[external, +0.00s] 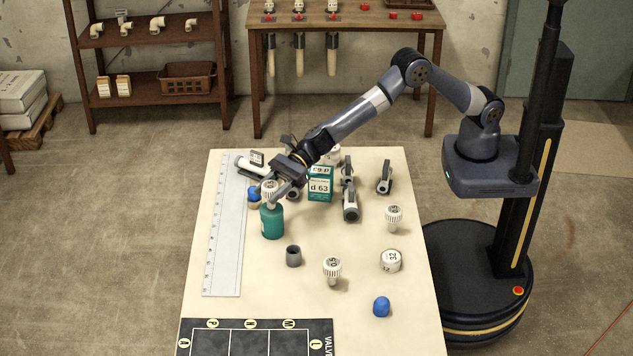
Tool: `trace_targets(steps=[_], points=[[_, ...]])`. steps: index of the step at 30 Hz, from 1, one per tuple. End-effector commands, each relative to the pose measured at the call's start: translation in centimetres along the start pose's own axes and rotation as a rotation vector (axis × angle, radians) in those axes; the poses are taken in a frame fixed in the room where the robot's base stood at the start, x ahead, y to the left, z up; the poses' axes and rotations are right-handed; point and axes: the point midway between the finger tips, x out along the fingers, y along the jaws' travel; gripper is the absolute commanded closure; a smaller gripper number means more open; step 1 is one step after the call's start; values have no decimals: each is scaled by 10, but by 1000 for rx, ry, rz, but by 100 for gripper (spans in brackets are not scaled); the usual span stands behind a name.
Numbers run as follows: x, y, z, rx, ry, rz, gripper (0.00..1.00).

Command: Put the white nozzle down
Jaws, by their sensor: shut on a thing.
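My gripper (277,190) is shut on a white ribbed nozzle (269,187) over the left part of the table. In this view the nozzle overlaps the top of a teal bottle (272,222). I cannot tell whether it touches the bottle or is held above it. Two similar white ribbed pieces stand on the table, one near the middle (332,267) and one at the right (394,215).
The table (235,308) also holds a ruler (226,240), a teal box (320,184), grey-handled valves (351,205), a dark grey ring (293,256), a white cap (390,261), blue caps (381,306) and a black marked mat (250,343). Bare table lies between the ruler and the grey ring.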

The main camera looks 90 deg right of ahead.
Motion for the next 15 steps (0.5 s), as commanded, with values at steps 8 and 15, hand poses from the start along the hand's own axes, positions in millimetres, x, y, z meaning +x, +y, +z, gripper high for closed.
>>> trace_targets(steps=[8, 15], points=[[1, 0, -2, 0, 0, 0, 49], [1, 0, -2, 0, 0, 0, 35]])
